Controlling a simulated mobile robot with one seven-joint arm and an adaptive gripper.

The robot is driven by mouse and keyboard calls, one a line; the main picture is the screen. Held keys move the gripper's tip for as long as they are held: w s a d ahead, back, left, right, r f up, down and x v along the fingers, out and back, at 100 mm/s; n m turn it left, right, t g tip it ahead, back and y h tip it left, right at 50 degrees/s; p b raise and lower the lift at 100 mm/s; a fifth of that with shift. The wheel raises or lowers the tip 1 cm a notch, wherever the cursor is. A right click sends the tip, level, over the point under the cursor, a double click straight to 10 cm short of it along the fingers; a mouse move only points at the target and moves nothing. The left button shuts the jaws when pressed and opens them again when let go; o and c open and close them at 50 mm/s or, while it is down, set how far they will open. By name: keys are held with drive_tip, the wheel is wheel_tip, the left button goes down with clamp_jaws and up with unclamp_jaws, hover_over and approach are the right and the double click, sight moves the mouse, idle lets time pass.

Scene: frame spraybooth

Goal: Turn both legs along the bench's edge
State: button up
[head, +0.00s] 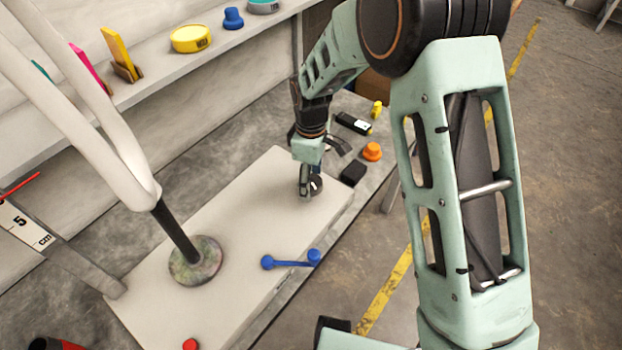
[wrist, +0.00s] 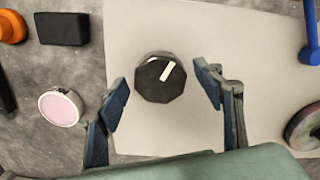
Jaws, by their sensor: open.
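A blue bar with a ball at each end (head: 290,263) lies near the front edge of the pale board (head: 255,205); part of it shows at the right of the wrist view (wrist: 312,40). A red rounded piece (head: 190,344) shows at the bottom of the head view, mostly cut off. I cannot tell which pieces are the legs. My gripper (head: 306,188) points down over the board's far end. In the wrist view its open fingers (wrist: 163,90) are on either side of a dark faceted knob with a white mark (wrist: 158,80), with gaps on both sides.
A stand with a mottled round base (head: 196,262) and white tubes rises from the board. Beyond my gripper are a black block (head: 353,172), an orange knob (head: 372,151) and a black device (head: 352,123). A pink-topped round piece (wrist: 60,107) lies left of my fingers.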

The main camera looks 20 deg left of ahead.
drive_tip(key=c, duration=1.2)
drive_tip(key=shift+o, duration=0.2)
drive_tip(key=shift+m, duration=0.3)
drive_tip(key=m, duration=0.5)
drive_tip(key=shift+m+p, duration=0.3)
drive_tip(key=shift+p, duration=0.05)
drive_tip(key=m, duration=0.6)
drive_tip(key=shift+p, duration=0.3)
drive_tip(key=shift+m, duration=0.4)
drive_tip(key=o, duration=1.2)
drive_tip(key=shift+c, duration=0.2)
